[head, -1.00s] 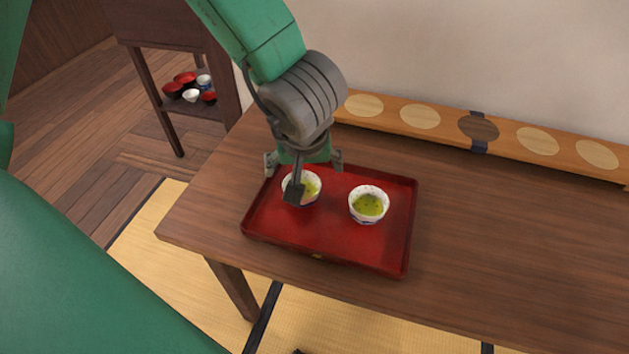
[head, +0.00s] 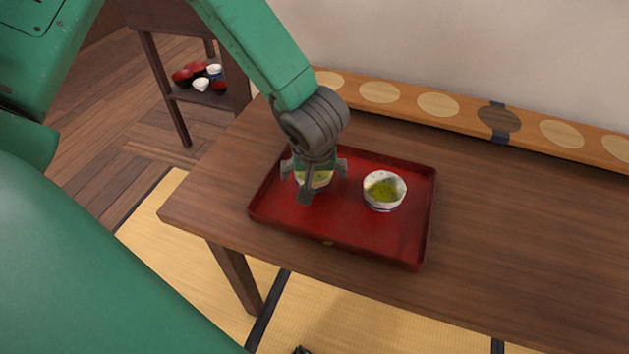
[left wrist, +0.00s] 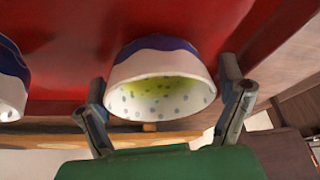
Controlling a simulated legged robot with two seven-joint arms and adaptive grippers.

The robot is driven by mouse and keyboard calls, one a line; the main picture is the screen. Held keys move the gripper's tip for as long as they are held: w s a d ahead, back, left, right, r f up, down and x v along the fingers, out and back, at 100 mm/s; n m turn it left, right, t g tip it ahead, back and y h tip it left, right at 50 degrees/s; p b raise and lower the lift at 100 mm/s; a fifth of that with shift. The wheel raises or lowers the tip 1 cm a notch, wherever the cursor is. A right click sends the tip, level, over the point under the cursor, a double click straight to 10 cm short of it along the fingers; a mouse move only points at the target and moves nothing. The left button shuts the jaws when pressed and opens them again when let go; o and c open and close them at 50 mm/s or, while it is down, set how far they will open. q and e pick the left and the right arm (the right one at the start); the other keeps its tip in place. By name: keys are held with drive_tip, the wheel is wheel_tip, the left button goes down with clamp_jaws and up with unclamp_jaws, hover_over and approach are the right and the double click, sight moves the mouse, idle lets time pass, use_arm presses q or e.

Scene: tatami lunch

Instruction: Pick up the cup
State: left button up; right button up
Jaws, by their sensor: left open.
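A white cup of green tea (head: 319,181) stands on the left part of a red tray (head: 330,225), partly hidden by my left gripper. My left gripper (head: 314,176) is open, with its fingers spread around this cup from above. In the left wrist view the white, blue-banded, dotted cup (left wrist: 160,75) lies between the fingers of the gripper (left wrist: 165,108). I cannot tell whether any finger touches it. A second cup of green tea (head: 384,191) stands on the tray to the right. Part of it shows at the left edge of the left wrist view (left wrist: 10,85).
The tray lies on a brown wooden table (head: 500,240), clear to the right. A long wooden board with round inlays (head: 438,104) runs along the wall. A shelf (head: 205,97) with several red and white bowls stands at the back left.

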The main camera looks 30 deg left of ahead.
use_arm(q)
drive_tip(key=shift+a+f, duration=0.1)
drive_tip(key=shift+a, duration=0.1)
drive_tip(key=shift+d, duration=0.2)
drive_tip(key=c, duration=1.3)
